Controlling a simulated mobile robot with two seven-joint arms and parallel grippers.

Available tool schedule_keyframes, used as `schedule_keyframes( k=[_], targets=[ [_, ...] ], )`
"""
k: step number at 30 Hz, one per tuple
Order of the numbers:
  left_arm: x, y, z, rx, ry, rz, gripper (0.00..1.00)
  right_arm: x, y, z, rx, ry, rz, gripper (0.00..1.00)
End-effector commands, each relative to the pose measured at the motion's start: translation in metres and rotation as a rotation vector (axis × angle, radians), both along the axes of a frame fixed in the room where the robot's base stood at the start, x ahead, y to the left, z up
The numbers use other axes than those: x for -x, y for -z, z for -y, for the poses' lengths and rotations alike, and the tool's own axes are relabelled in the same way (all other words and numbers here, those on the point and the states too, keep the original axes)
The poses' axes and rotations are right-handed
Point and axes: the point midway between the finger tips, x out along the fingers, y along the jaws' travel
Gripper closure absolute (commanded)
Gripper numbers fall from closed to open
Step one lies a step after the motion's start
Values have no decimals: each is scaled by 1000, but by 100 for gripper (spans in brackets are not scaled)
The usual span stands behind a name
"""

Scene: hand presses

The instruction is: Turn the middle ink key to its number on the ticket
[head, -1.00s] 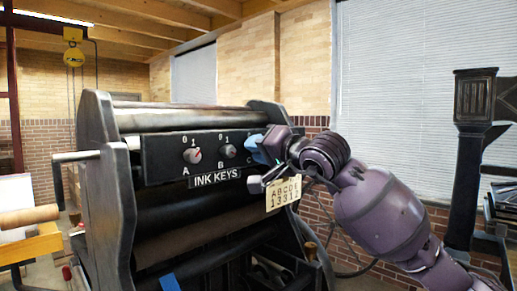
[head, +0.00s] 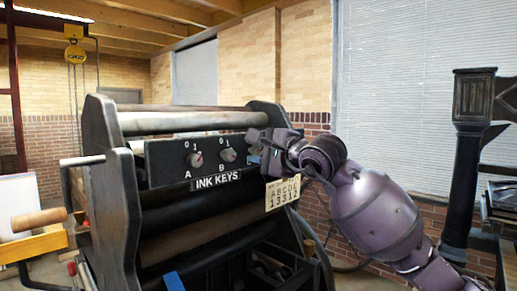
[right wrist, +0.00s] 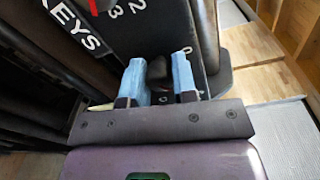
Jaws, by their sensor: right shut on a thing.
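The black ink key panel (head: 160,165) is on the press, with knob A (head: 195,159) and knob B (head: 228,155), each with a red pointer. My right gripper (head: 257,151) is at the panel just right of B, covering the key there. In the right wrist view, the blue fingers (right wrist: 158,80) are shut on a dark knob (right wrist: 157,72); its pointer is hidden. The ticket (head: 283,193) hangs below the gripper, with letters ABCDE over a row of digits starting 1, 3, 3; the last ones are unclear. My left gripper is out of view.
The INK KEYS label (head: 218,179) is below the knobs. Rollers (head: 190,121) run above the panel, between black side frames (head: 108,190). A dark column (head: 468,150) stands at the right.

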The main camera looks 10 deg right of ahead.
Motion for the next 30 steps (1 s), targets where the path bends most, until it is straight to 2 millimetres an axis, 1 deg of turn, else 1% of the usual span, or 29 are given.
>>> schedule_keyframes(
  k=[1, 8, 15, 23, 30],
  targets=[
    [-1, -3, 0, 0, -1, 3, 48, 0, -2, 0, -37, 1, -24, 98],
    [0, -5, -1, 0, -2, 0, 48, 0, -2, 0, -218, 1, -145, 98],
    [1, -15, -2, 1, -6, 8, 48, 0, -3, 1, -409, 1, -271, 98],
    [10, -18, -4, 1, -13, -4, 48, 0, -3, 1, -611, 0, -407, 98],
    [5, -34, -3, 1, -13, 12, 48, 0, -2, 0, -765, 0, -510, 98]
  ],
)
